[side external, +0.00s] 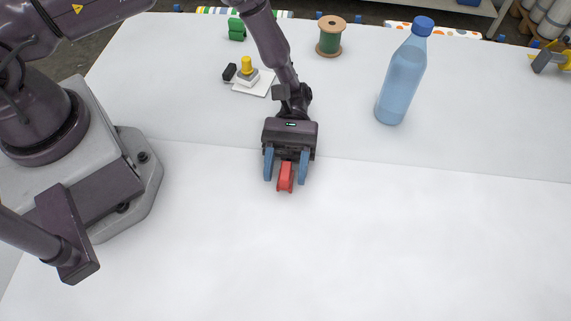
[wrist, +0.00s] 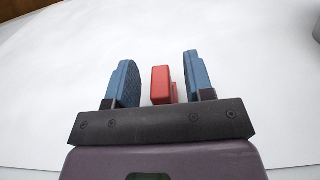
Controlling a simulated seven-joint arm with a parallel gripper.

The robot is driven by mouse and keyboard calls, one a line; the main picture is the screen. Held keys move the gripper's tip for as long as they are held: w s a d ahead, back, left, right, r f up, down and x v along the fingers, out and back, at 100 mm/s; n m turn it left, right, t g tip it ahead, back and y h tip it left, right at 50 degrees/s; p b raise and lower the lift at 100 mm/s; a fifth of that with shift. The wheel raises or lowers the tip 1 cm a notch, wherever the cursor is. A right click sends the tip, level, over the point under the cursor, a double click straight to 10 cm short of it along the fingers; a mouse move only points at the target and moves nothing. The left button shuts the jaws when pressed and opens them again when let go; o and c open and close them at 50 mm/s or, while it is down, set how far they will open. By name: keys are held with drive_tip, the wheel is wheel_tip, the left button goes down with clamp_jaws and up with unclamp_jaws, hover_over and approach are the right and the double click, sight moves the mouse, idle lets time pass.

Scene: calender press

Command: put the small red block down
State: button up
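The small red block (side external: 286,177) is on or close to the white table, between the blue fingers of my gripper (side external: 286,168) in the side external view. In the wrist view the red block (wrist: 162,84) stands between the two fingers of my gripper (wrist: 160,75), with a visible gap on each side. My gripper is open and points down around the block without gripping it. The block's lower part is partly hidden by the gripper body in the wrist view.
The white table (side external: 350,240) is clear in front and to the right of my gripper. Behind stand a blue bottle (side external: 402,78), a thread spool (side external: 330,38), a yellow push button on a grey base (side external: 247,74) and a green block (side external: 236,28).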

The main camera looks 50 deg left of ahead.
drive_tip(key=v, duration=1.3)
